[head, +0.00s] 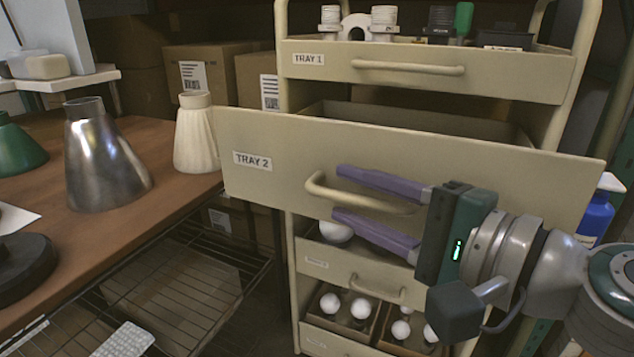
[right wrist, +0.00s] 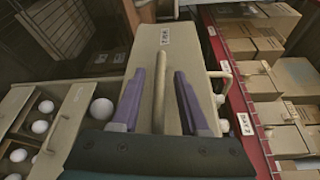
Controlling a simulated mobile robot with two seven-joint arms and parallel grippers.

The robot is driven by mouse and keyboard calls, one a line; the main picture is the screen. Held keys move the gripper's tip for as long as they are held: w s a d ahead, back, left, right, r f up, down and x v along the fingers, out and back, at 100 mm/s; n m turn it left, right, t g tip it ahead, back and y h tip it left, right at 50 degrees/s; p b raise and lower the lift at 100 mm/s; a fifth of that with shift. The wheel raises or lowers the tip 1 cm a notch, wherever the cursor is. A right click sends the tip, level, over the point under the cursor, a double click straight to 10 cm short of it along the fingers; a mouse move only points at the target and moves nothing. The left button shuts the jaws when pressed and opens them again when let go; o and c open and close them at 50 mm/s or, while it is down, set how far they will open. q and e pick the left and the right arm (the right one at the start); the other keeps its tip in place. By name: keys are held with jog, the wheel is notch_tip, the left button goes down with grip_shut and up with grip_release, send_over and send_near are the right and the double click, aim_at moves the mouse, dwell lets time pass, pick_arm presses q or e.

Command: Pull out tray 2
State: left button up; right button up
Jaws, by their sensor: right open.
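Tray 2 (head: 270,190) stands out from the drawer cabinet, its front well forward of tray 1 (head: 510,72). A strip of its interior shows behind the front; most of the inside is hidden. Its beige bar handle (head: 360,197) is on the front panel. My right gripper (head: 338,193) is open, with one purple finger above the handle and one below. In the right wrist view the handle (right wrist: 159,95) lies between the two open fingers (right wrist: 160,72), with the tray front (right wrist: 165,60) beyond. I cannot tell whether either finger touches it. My left gripper is not in view.
A wooden table (head: 150,190) at left holds a metal shade (head: 100,165), a ribbed cream shade (head: 195,135) and a dark base (head: 22,270). Lower drawers (head: 340,270) with white bulbs stand partly open below tray 2. A blue bottle (head: 596,215) stands at the right.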

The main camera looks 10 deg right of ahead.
jog(key=f+b+v, duration=0.1)
jog(key=v, duration=0.9)
jog(key=shift+r, duration=0.45)
